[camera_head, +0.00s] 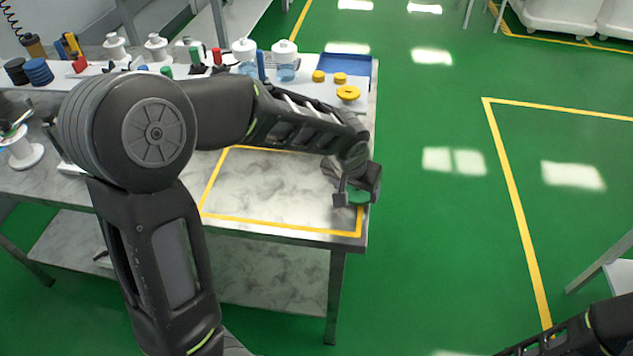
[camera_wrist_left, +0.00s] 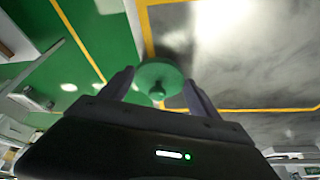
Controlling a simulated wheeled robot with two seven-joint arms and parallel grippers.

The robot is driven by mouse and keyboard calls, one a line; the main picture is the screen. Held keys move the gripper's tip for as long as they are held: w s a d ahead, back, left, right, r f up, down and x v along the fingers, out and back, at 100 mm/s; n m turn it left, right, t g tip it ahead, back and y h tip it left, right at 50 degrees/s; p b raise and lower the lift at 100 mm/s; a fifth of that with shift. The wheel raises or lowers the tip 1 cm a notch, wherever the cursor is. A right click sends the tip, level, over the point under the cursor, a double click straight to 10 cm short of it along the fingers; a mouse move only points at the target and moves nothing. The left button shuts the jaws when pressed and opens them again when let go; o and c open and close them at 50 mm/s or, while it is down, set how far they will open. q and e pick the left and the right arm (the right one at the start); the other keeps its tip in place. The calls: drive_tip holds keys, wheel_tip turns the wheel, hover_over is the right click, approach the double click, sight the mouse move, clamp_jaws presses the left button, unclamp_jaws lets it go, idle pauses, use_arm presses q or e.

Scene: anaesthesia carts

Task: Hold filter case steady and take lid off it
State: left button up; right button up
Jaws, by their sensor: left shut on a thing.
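My left gripper (camera_head: 357,188) is at the near right corner of the table, shut on a round green lid (camera_head: 358,197). In the left wrist view the green lid (camera_wrist_left: 160,73) is a disc with a small knob at its middle, between the two fingers of my left gripper (camera_wrist_left: 158,88). No filter case body shows apart from this green piece; whether one is under it is hidden. My right gripper is out of view; only part of my right arm shows at the lower right of the head view.
The table (camera_head: 270,182) has a yellow taped rectangle, mostly bare, beneath my left arm. White spools, jars, yellow round pieces (camera_head: 348,92) and a blue tray (camera_head: 346,62) stand along the back. Green floor lies open to the right of the table.

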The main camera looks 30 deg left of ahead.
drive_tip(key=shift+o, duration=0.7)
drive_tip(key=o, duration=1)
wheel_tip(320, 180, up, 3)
drive_tip(key=p, duration=0.2)
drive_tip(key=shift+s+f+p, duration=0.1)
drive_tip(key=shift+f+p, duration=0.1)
drive_tip(key=shift+p, duration=0.15)
use_arm(q)
drive_tip(key=s+a+r+n, duration=0.2)
drive_tip(key=a+r, duration=0.2)
drive_tip(key=a, duration=0.4)
drive_tip(key=s+a+r+n+y, duration=0.1)
drive_tip(key=a+r, duration=0.3)
drive_tip(key=a, duration=0.4)
drive_tip(key=shift+s+a+r+n, duration=0.15)
drive_tip(key=shift+s+r+n, duration=0.1)
drive_tip(key=shift+s+n, duration=0.25)
